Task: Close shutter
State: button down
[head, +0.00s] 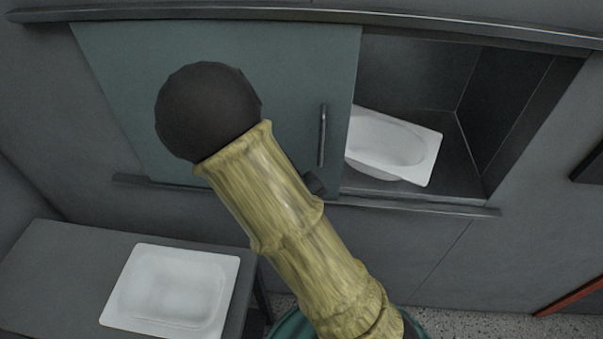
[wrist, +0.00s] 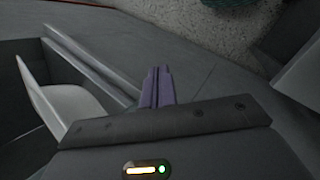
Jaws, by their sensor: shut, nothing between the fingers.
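The shutter (head: 300,70) is a flat grey-green sliding panel with a vertical dark bar handle (head: 322,135) near its right edge. It covers the left part of a wall recess. The right part stands open and shows a white tub shell (head: 390,148) inside; a white shell also shows at the left of the wrist view (wrist: 60,100). My gripper (wrist: 157,86) shows its purple fingers together, shut and empty, in the wrist view. In the head view my arm hides most or all of it, and I cannot tell how far it is from the handle.
A long rail (head: 400,22) runs above the recess and a lower ledge (head: 420,206) runs below it. A grey table (head: 60,270) at the lower left bears another white tub shell (head: 172,290). Speckled floor (head: 470,322) shows at the lower right.

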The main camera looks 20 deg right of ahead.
jog(key=w+a+r+t+h+b, duration=0.1)
jog(key=w+a+r+t+h, duration=0.2)
jog(key=a+r+h, duration=0.2)
jog(key=w+a+r+t+h, duration=0.3)
jog(key=a+r+h, duration=0.3)
jog(key=a+r, duration=0.2)
jog(key=shift+a+n+h+b, duration=0.3)
jog(key=shift+a+n+b, duration=0.1)
jog(key=shift+a, duration=0.75)
jog(key=shift+w, duration=0.1)
jog(key=shift+f, duration=0.1)
jog(key=p, duration=0.2)
send_over(302, 162)
jog(key=s+a, duration=0.2)
jog(key=s, duration=0.2)
jog(key=shift+s+d, duration=0.3)
